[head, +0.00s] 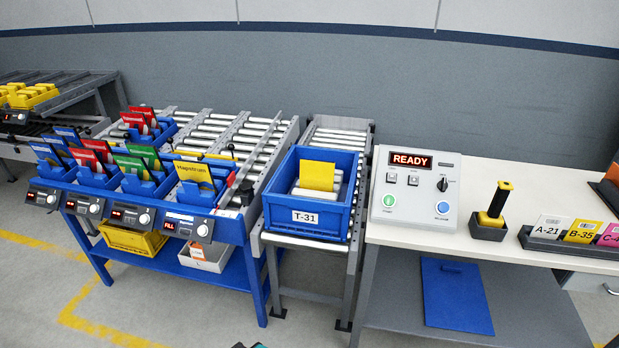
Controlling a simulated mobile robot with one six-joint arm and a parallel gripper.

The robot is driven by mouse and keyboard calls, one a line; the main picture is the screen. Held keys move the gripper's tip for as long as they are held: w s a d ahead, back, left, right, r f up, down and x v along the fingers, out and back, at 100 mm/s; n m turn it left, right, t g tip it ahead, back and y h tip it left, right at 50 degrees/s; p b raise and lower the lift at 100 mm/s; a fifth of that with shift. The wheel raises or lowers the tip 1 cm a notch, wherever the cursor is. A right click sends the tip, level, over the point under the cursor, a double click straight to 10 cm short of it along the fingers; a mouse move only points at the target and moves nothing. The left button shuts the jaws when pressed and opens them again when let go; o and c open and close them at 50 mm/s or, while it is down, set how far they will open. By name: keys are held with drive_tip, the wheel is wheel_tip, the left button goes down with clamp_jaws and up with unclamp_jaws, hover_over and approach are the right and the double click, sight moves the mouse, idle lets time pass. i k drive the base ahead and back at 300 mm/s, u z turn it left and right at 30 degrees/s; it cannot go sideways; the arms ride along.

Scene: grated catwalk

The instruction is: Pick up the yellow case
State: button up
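A thin yellow case (195,174) with dark lettering stands tilted in the front right blue holder of the sorting rack on the left. I cannot tell from the picture which of the two the task means. My gripper's fingers do not show. A small dark sliver with teal at the bottom edge may be part of my arm.
Red, green and blue cases fill the other rack holders (92,178). A white control box (416,188) reading READY stands right of the tote, with a black and yellow joystick (493,209) and a label holder (570,243) on the white bench. Floor in front is clear.

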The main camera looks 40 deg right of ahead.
sight(315, 175)
drive_tip(key=i, duration=1.05)
drive_tip(key=u, duration=0.4)
